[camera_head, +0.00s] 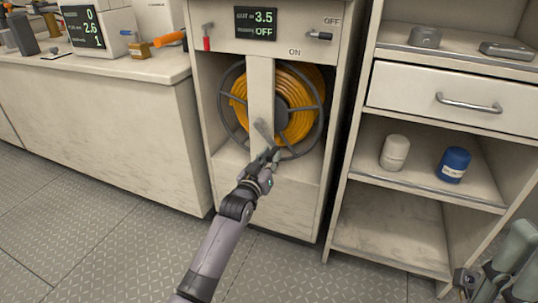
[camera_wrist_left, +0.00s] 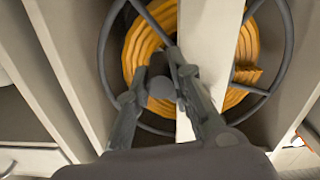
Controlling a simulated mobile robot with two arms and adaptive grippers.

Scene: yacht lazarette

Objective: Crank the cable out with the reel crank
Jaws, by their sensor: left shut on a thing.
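The cable reel (camera_head: 312,95) sits in an open cabinet bay, wound with orange cable (camera_head: 298,122) behind a pale upright post (camera_head: 261,85). The reel crank (camera_head: 263,130) is a grey arm in front of the post, pointing down toward my gripper. My left gripper (camera_head: 268,160) is shut on the crank's grip at its lower end. In the left wrist view, a round grey grip end (camera_wrist_left: 160,88) shows between the fingers. The fingers hide most of the grip. My right gripper (camera_head: 492,276) is partly in view at the bottom right corner; its jaws are unclear.
Above the reel, a display (camera_head: 256,22) reads 3.5 and OFF. A red-handled lever (camera_head: 207,38) and a dark switch lever (camera_head: 319,35) flank it. Shelves at right hold a white jar (camera_head: 394,153) and blue jar (camera_head: 453,165). A counter (camera_head: 120,75) stands left.

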